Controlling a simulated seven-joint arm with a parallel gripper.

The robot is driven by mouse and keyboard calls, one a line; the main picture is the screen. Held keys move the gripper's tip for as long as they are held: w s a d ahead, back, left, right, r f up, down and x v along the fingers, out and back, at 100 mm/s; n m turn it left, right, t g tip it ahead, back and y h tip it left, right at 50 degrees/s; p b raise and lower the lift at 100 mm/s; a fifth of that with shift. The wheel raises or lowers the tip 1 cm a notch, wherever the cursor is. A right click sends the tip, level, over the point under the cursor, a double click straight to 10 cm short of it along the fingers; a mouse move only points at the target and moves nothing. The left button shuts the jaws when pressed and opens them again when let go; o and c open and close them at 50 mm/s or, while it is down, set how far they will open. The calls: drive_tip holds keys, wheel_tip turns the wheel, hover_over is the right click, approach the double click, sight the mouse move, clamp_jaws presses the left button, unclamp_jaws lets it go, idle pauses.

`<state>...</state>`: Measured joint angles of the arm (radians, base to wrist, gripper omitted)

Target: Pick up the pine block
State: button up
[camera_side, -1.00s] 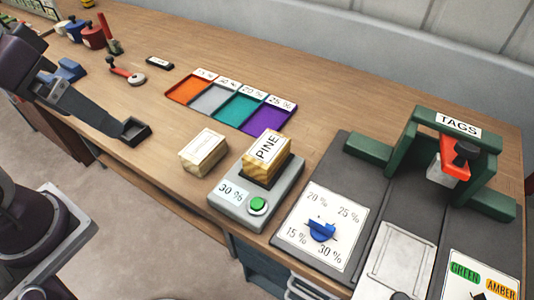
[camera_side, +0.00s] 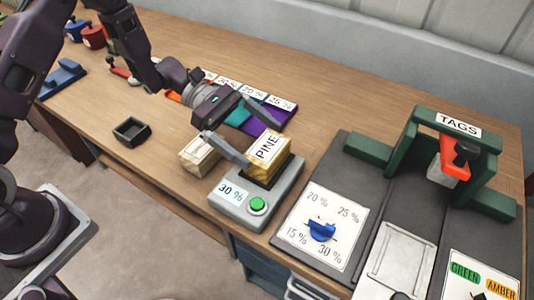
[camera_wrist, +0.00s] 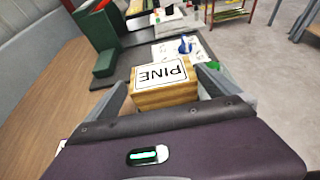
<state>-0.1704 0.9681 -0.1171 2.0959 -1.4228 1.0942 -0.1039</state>
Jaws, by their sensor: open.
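The pine block (camera_side: 267,154) is light wood with a white PINE label on top. It sits on the dark plate of a grey device (camera_side: 233,206) with a 30 % label and a green button. My gripper (camera_side: 248,135) is open and reaches toward the block from the left, one finger on each side of it. In the wrist view the block (camera_wrist: 163,96) lies between the two fingers of my gripper (camera_wrist: 163,92). I cannot tell whether either finger touches it.
A second pale block (camera_side: 197,160) stands left of the device. A small black tray (camera_side: 131,132) lies farther left. Coloured trays (camera_side: 262,125) are partly hidden behind my gripper. A dial panel (camera_side: 318,232) and a green TAGS frame (camera_side: 452,124) stand to the right.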

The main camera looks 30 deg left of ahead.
sight(280, 158)
drive_tip(key=x, duration=0.6)
drive_tip(key=shift+s+d, duration=0.1)
drive_tip(key=shift+d, duration=0.05)
